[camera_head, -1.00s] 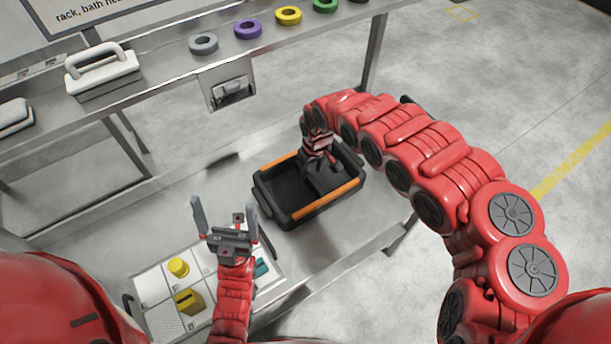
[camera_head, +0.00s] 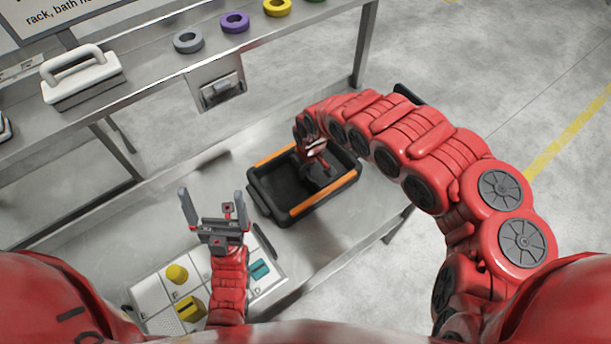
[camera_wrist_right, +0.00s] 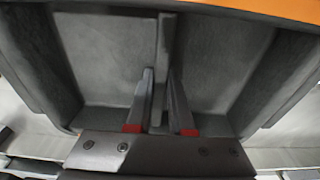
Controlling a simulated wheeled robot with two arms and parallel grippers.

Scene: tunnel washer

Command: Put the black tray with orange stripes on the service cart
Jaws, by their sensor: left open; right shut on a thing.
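The black tray with orange stripes (camera_head: 324,198) is over the metal surface in the middle of the head view. I cannot tell whether it touches that surface. My right gripper (camera_head: 318,172) reaches down into the tray from the right. In the right wrist view, the right gripper (camera_wrist_right: 160,88) is shut on the upright grey divider of the tray (camera_wrist_right: 85,8), one finger on each side. My left gripper (camera_head: 214,208) is open and empty, left of the tray, with its fingers pointing away from me. I cannot tell which surface is the service cart.
A partitioned board (camera_head: 150,296) with yellow pieces and a teal piece (camera_head: 259,269) lies front left. A raised metal shelf behind carries a white-handled block (camera_head: 82,85) and several rings, among them a purple one (camera_head: 235,22). Open floor (camera_head: 470,70) lies to the right.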

